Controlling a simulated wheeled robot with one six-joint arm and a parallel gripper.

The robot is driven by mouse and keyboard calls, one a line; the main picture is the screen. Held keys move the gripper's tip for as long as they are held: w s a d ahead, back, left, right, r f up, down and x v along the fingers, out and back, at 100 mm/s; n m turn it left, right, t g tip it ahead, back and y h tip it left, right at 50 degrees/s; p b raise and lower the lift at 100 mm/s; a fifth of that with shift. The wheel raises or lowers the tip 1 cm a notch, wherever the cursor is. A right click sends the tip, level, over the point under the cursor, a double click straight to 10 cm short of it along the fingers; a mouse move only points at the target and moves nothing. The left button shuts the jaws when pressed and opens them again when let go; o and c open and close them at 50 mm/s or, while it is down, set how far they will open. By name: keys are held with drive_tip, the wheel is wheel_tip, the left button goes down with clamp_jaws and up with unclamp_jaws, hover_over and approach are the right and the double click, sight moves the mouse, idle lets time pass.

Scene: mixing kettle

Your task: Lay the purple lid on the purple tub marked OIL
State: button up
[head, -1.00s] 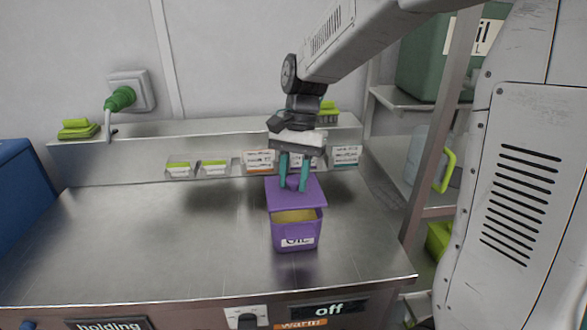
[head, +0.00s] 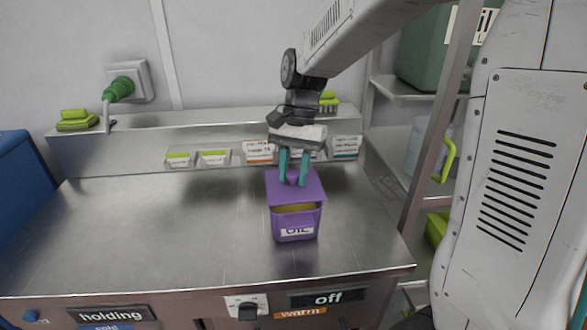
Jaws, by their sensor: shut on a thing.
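The purple tub marked OIL (head: 296,222) stands upright on the steel counter, with a yellowish inside showing at its front opening. The square purple lid (head: 312,188) is just above the tub and covers most of its opening in the head view. A gap shows between the lid's front edge and the tub's front rim. Whether the lid's back touches the tub is hidden. My gripper (head: 293,181) points down from above, its teal fingers shut on the lid's middle; the grip point itself is hard to make out.
The steel counter (head: 150,230) is clear to the left of the tub. A raised ledge (head: 130,152) with labelled cards runs along the back. A green plug (head: 118,90) is in the wall socket. A rack post (head: 437,125) stands at the right.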

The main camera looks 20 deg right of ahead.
sight(295, 170)
drive_tip(key=shift+f, duration=1)
drive_tip(key=shift+f, duration=0.2)
drive_tip(key=o, duration=1.5)
drive_tip(key=shift+o, duration=0.2)
drive_tip(key=shift+v, duration=3.55)
